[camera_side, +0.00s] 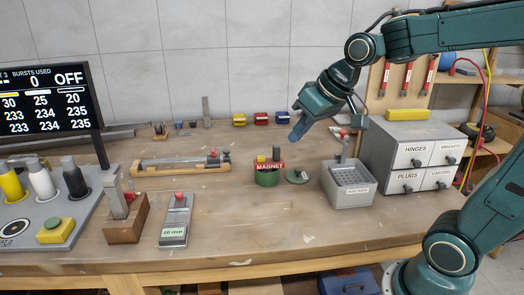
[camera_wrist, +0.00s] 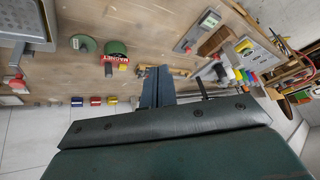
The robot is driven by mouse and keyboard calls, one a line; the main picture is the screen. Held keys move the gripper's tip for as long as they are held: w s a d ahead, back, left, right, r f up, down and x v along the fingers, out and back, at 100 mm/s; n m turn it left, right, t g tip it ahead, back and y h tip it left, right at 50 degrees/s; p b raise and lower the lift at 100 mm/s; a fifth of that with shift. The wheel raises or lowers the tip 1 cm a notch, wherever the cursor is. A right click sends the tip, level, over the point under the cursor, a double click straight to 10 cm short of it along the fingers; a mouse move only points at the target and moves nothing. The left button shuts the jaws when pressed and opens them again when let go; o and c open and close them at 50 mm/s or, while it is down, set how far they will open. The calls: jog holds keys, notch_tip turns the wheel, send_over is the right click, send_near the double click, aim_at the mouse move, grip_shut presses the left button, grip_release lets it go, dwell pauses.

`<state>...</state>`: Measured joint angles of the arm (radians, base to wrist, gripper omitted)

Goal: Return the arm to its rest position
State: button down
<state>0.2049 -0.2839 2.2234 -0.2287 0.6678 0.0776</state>
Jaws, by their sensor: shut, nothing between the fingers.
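My arm reaches in from the right in the side view, raised over the back right of the workbench (camera_side: 240,215). My gripper (camera_side: 296,132) is dark green with blue-grey fingers pointing down and left. It hangs in the air above and behind the green MAGNET pot (camera_side: 267,179), apart from the bench things. In the wrist view the two fingers (camera_wrist: 158,72) lie together with nothing seen between them. The fingers hide part of the bench behind them in that view.
A grey bin (camera_side: 362,198) and a drawer cabinet (camera_side: 372,165) stand below my forearm at the right. At the left are a control panel (camera_side: 88,222), a display (camera_side: 42,105) and a wooden block (camera_side: 124,232). The bench's front middle is clear.

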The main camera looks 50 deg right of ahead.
jog(key=s+a+f+n, duration=0.1)
jog(key=s+f, duration=0.1)
jog(key=s, duration=1.3)
jog(key=shift+a+g+h, duration=0.3)
jog(key=shift+a+h, duration=0.1)
